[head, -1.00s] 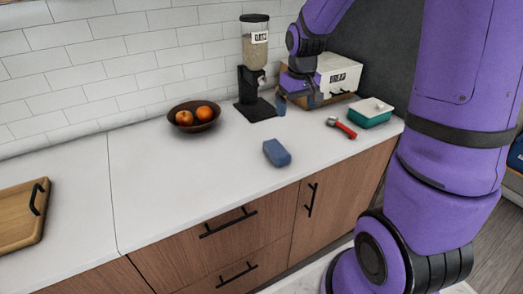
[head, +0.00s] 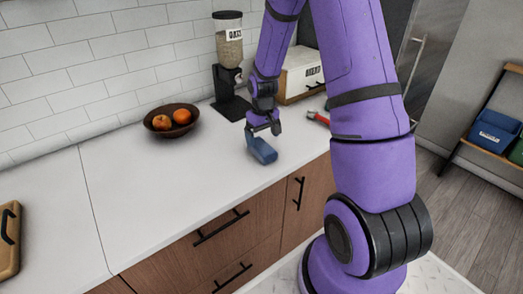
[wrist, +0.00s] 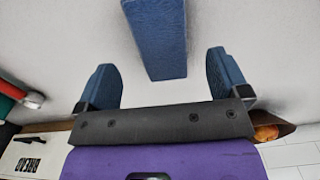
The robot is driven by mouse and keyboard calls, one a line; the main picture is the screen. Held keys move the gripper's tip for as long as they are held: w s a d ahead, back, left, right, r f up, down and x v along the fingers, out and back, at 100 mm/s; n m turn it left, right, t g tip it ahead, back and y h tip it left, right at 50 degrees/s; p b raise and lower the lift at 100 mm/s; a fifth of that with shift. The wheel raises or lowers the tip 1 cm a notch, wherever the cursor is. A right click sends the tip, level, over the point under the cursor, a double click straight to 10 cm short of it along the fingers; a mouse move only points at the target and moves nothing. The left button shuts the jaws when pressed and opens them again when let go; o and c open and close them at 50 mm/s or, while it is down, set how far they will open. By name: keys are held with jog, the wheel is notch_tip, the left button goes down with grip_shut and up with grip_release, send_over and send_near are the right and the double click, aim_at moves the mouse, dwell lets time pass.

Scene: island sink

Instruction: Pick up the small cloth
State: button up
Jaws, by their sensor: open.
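The small cloth (head: 262,151) is a folded blue block lying on the white counter. My gripper (head: 262,129) is just above and behind it in the head view, pointing down. In the wrist view the cloth (wrist: 155,38) lies ahead of the fingers, roughly centred between their lines and running out of the top edge. My gripper (wrist: 165,78) is open there, with its two blue-padded fingers apart and nothing between them. I cannot tell the exact height of the fingers above the counter.
A dark bowl with fruit (head: 156,132) stands left of the cloth. An oats dispenser (head: 229,55) and a bread box (head: 300,70) stand behind. A red-handled tool (head: 317,117) lies to the right, partly behind my arm.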

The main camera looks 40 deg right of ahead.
aim_at(262, 145)
jog(key=shift+w+f, duration=0.15)
jog(key=shift+f, duration=1.2)
jog(key=shift+w+f, duration=0.1)
jog(key=shift+f, duration=1.2)
jog(key=c, duration=1)
